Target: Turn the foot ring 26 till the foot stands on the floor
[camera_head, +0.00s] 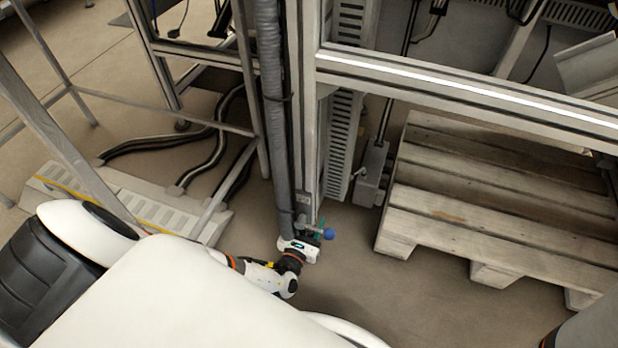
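The grey machine upright (307,120) comes down to the floor, with a small label plate (303,199) near its lower end. At its base are a small teal part (318,223) and a blue ball (328,233). The foot ring 26 cannot be made out clearly; the teal part may belong to it, and my gripper partly covers this spot. My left gripper (307,236) is low at the base of the upright, against or just in front of the teal part. Its fingers are too small to tell open from shut. My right gripper is not in view.
A wooden pallet (480,225) lies to the right of the upright. A thick grey hose (271,110) runs down beside the upright. Black cables (205,150) and a light cable ramp (130,200) lie to the left. Bare floor (400,300) is open in front of the pallet.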

